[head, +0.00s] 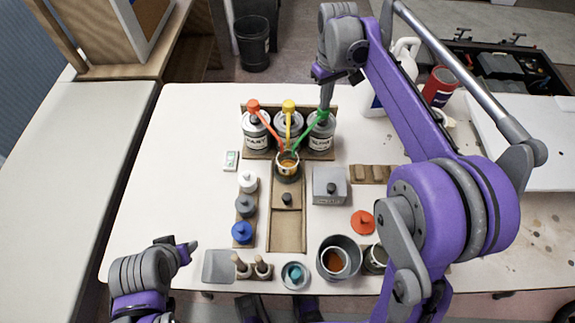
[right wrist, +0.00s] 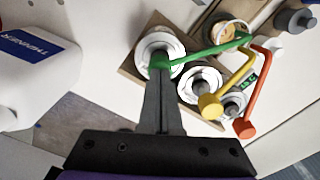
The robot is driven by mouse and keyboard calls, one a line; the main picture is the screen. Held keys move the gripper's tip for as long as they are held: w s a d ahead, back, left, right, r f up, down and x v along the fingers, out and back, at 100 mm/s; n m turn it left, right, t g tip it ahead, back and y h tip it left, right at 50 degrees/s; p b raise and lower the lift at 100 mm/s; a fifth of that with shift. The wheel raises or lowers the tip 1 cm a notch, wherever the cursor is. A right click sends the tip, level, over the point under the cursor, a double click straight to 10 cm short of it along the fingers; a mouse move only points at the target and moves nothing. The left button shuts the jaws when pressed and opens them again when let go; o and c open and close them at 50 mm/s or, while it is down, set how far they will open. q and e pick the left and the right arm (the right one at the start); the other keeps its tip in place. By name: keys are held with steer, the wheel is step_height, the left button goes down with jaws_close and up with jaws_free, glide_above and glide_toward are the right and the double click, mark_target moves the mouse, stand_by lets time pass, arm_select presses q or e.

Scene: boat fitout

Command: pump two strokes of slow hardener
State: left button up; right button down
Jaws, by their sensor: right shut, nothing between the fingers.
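The can labelled SLOW (head: 321,142) stands at the right of three pump cans. Its green pump (head: 317,120) has a long spout reaching toward a mixing cup (head: 288,168) in front of the cans. My right gripper (head: 326,100) points down, shut and empty, at the top of the green pump. In the right wrist view its fingertips (right wrist: 160,72) overlap the green pump head (right wrist: 160,60) and seem to touch it. The cup also shows in the right wrist view (right wrist: 229,36). My left gripper (head: 188,248) is low at the left; its finger gap is not clear.
A yellow pump (head: 289,106) and a red-orange pump (head: 253,106) stand beside the green one, spouts toward the cup. A thinner jug (right wrist: 35,60) stands near my right gripper. The table's left side is clear.

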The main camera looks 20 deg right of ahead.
steer(key=shift+r+p, duration=1.1)
steer(key=shift+r, duration=0.55)
steer(key=shift+f, duration=0.25)
steer(key=shift+f+b, duration=1.15)
steer(key=shift+f, duration=0.8)
steer(key=shift+r, duration=0.1)
steer(key=shift+r+p, duration=1.55)
steer(key=shift+r, duration=0.5)
steer(key=shift+r, duration=0.1)
